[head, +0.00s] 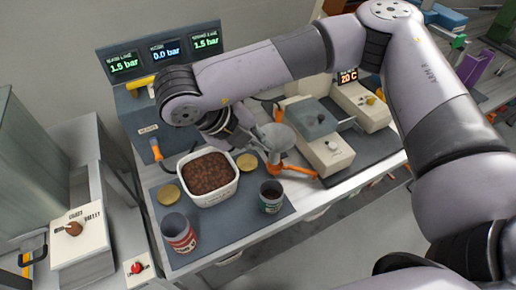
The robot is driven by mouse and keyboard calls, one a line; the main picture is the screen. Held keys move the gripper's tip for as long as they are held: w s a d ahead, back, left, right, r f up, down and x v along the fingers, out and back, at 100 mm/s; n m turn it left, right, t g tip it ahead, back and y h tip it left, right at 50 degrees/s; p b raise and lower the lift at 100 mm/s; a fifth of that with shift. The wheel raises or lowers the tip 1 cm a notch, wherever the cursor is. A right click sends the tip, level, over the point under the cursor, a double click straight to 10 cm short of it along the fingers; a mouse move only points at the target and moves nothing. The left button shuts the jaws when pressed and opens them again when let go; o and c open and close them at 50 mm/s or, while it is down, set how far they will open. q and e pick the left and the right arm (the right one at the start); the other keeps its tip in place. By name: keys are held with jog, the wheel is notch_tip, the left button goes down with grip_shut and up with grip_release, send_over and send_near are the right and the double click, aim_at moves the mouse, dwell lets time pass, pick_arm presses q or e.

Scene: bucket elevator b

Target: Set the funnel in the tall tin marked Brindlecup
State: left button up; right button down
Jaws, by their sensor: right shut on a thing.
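My right gripper (257,139) reaches in from the upper right, behind the white tub, and is shut on the grey funnel (280,138). The funnel is above the bench, right of the tub. Its lower end is hard to make out against the orange part below. A dark open tin with a red and white label (179,238) stands at the front left of the mat. I cannot read the name on either label. My left gripper is not in view.
A white tub of brown pieces (228,191) sits between the tins, with gold lids (168,194) beside it. An orange stand-like part (278,171) is below the funnel. A scale-like machine (325,155) stands right. The mat's front strip (232,226) is clear.

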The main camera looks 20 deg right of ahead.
notch_tip(320, 180, up, 8)
jog(key=p, duration=0.4)
dwell(0.6)
jog(key=shift+f, duration=0.15)
